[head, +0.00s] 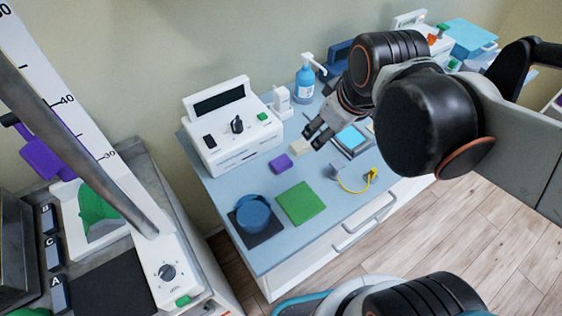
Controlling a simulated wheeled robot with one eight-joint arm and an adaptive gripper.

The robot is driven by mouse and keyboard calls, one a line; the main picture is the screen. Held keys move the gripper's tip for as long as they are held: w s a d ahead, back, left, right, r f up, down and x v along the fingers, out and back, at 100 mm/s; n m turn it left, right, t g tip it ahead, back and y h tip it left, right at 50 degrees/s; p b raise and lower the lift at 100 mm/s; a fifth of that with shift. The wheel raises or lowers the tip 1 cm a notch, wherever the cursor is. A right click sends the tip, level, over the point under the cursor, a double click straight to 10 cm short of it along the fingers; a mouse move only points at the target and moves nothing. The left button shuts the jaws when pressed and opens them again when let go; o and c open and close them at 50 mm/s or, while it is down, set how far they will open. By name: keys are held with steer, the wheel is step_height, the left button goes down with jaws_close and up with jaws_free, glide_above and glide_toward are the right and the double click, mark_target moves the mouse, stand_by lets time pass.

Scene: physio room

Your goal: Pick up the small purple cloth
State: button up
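A small purple piece (280,164), which looks like a folded cloth or a pad, lies on the blue-grey top of the white cabinet (234,195), in front of a white device. My gripper (314,136) is above the cabinet top, to the right of and further back than the purple piece, pointing down and left. Its two dark fingers look apart, with nothing seen between them. A larger purple thing (43,157) hangs at the far left by the measuring column; I cannot tell whether it is cloth.
A green square (300,203), a blue round container (252,214) on a dark mat, a cream block (299,146) and a yellow cord (355,187) lie nearby. The white device (232,127) and a blue pump bottle (304,82) stand behind.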

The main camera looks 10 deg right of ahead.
steer(key=w+a+f+n+g+p, duration=0.2)
steer(key=w+a+n+g, duration=0.15)
steer(key=w+n, duration=0.35)
steer(key=n+g+b, duration=0.1)
steer(key=n+g, duration=0.1)
steer(key=n, duration=0.8)
glide_above(281, 162)
steer(key=f, duration=1.3)
steer(key=shift+w+d+f, duration=0.25)
steer(key=shift+w+f, duration=0.1)
steer(key=shift+s+a+f+b, duration=0.15)
steer(key=shift+f+b, duration=0.5)
steer(key=shift+f, duration=0.65)
steer(key=shift+s+a+f+b, duration=0.1)
steer(key=shift+f+b, duration=0.55)
steer(key=shift+f, duration=0.65)
steer(key=shift+c, duration=0.6)
steer(key=c, duration=0.8)
